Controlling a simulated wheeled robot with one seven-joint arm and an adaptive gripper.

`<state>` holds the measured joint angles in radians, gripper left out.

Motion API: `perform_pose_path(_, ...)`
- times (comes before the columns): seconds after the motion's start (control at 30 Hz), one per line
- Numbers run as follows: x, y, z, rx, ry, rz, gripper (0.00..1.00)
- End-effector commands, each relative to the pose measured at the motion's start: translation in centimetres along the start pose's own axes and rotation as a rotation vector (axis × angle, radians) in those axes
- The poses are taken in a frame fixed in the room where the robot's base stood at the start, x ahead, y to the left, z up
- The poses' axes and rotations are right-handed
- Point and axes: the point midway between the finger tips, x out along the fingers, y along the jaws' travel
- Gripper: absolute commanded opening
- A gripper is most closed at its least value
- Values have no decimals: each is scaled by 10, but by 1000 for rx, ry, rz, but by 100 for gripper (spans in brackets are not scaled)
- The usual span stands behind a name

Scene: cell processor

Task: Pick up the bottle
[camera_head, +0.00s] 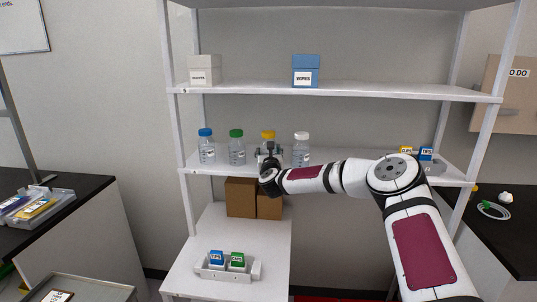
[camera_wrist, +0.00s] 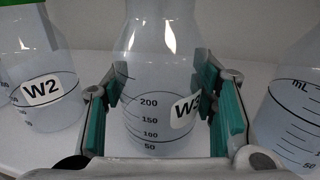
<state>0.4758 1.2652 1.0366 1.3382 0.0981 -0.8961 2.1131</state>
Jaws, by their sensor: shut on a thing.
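Several clear bottles stand in a row on the middle shelf (camera_head: 350,155). They are a blue-capped bottle (camera_head: 206,148), a green-capped bottle (camera_head: 237,150), a yellow-capped bottle (camera_head: 268,136) and a white-capped bottle (camera_head: 301,151). My gripper (camera_head: 268,155) is at the yellow-capped bottle and hides its lower part in the head view. In the wrist view, my gripper (camera_wrist: 165,105) has its green pads on both sides of this bottle (camera_wrist: 155,75), shut on it. Its label is partly covered by the right pad. The bottle looks upright; I cannot tell whether it touches the shelf.
A bottle labelled W2 (camera_wrist: 42,85) stands close on the left in the wrist view, and another bottle (camera_wrist: 292,110) close on the right. The upper shelf (camera_head: 240,89) is above. Small boxes (camera_head: 426,154) sit at the right end, brown boxes (camera_head: 240,197) below.

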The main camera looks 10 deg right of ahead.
Motion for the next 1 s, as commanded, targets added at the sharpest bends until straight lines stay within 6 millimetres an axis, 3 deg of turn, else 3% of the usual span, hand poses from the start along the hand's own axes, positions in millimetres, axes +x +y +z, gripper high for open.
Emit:
perform_pose_path(0.27,0,0,9,0,-1,-1,24)
perform_pose_path(0.47,1,0,37,0,-5,0,24)
perform_pose_path(1.0,-118,-10,47,-2,0,1,24)
